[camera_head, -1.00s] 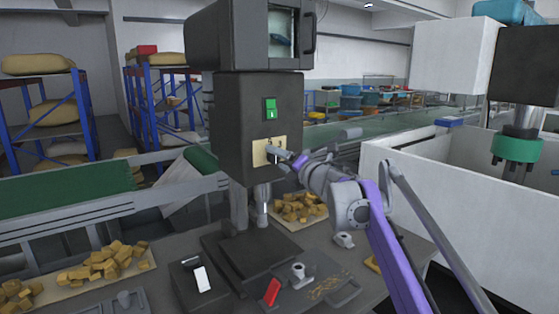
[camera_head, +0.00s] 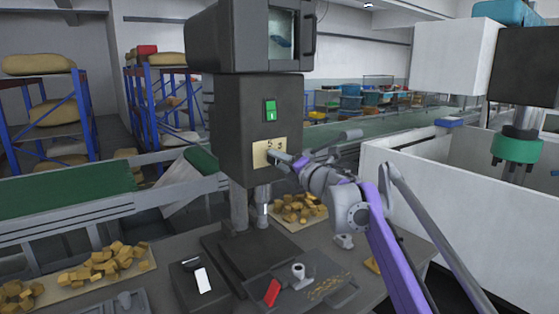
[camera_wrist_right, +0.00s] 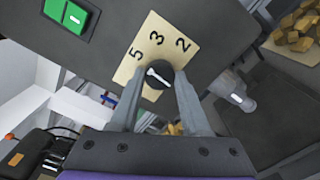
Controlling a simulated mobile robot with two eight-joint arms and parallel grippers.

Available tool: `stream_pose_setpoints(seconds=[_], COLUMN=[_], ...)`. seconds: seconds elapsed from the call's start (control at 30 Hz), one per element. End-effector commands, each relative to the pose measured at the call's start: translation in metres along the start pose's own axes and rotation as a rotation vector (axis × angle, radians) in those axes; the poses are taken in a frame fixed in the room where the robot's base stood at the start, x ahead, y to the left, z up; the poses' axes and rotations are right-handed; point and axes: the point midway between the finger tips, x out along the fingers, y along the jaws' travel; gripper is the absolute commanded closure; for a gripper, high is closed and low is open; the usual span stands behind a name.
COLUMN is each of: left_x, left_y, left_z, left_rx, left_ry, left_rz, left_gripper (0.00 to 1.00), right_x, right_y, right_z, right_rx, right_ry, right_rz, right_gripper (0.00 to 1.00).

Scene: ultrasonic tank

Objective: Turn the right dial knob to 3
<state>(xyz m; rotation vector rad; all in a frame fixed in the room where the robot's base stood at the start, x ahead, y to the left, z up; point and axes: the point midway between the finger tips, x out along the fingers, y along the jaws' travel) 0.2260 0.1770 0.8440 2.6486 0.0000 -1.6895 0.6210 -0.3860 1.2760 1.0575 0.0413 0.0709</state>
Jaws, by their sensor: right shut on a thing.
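The dial knob (camera_wrist_right: 159,75) is round and black with a white pointer mark. It sits on a cream plate (camera_wrist_right: 130,67) marked 5, 3 and 2, on the dark machine head. In the right wrist view, the pointer lies slanted, with its thick end to the left, on the side of the 5 rather than straight at the 3. My right gripper (camera_wrist_right: 158,82) is shut on the knob, one finger on either side. In the head view, my right gripper (camera_head: 276,156) covers the knob in front of the plate (camera_head: 258,147). My left gripper is not in view.
A green switch (camera_head: 270,110) is above the plate. Below the machine head are a dark base, a tray with a red-handled item (camera_head: 272,292), and several yellow blocks (camera_head: 298,208). A white-walled tank (camera_head: 440,205) stands at right.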

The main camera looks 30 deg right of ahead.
Motion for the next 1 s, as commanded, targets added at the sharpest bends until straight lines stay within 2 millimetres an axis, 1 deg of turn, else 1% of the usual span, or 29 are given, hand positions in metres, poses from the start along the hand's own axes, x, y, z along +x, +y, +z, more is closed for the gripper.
stream_pose_setpoints(seconds=[0.3, 0.6, 0.8, 1.0], left_x=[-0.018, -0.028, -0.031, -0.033], left_y=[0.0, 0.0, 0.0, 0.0], left_z=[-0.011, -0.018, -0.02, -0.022], left_rx=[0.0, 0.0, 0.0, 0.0], left_ry=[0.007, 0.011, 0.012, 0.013], left_rz=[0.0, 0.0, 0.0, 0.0], left_gripper=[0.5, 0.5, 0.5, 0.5], right_x=[0.0, 0.0, 0.0, 0.0], right_y=[0.002, 0.001, 0.0, 0.0], right_z=[0.001, 0.001, 0.001, 0.001], right_rx=[0.234, 0.481, 0.604, 0.677], right_ry=[0.0, -0.001, -0.001, -0.001], right_rz=[0.0, 0.0, 0.0, 0.0], right_gripper=[1.0, 1.0, 1.0, 1.0])
